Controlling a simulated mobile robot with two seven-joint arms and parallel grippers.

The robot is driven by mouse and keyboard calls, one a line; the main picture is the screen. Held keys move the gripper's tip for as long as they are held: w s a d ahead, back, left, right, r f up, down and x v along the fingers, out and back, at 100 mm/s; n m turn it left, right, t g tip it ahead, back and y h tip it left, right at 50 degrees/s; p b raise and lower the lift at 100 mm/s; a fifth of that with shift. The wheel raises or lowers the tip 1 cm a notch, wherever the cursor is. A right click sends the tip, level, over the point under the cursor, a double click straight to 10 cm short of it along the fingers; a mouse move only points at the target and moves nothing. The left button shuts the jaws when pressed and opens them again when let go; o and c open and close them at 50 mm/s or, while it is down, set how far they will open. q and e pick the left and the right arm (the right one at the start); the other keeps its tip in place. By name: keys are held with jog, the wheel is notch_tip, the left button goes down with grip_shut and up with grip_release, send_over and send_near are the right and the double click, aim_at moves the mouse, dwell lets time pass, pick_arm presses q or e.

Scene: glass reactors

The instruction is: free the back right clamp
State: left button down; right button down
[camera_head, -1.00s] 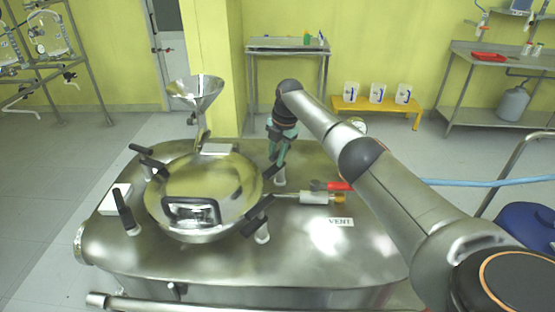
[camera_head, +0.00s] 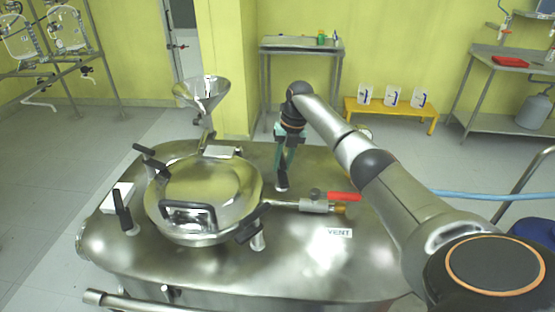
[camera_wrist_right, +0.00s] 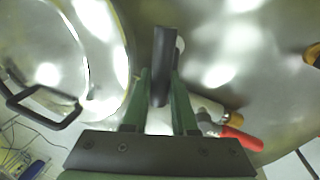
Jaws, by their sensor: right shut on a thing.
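The round polished lid (camera_head: 205,180) with a black loop handle (camera_head: 188,210) sits on the steel vessel top. The back right clamp (camera_head: 282,182) has a black handle and stands right of the lid, apart from its rim. My right gripper (camera_head: 283,168) is above it with green fingers pointing down. In the right wrist view the clamp's black handle (camera_wrist_right: 161,62) is between the green fingers (camera_wrist_right: 158,92), which are shut on it. The clamp's lower part is partly hidden by the fingers. My left gripper is not in view.
Other black-handled clamps stand at the front right (camera_head: 253,226), front left (camera_head: 122,210) and back left (camera_head: 152,160). A steel funnel (camera_head: 202,92) rises behind the lid.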

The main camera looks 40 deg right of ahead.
jog(key=shift+d+n, duration=0.1)
jog(key=shift+n, duration=0.5)
jog(key=c, duration=0.7)
grip_release()
notch_tip(320, 180, up, 12)
jog(key=s+d, duration=0.1)
jog(key=d, duration=0.1)
jog(key=shift+r+b, duration=0.2)
jog(key=shift+b, duration=0.1)
jog(key=shift+s+d, duration=0.1)
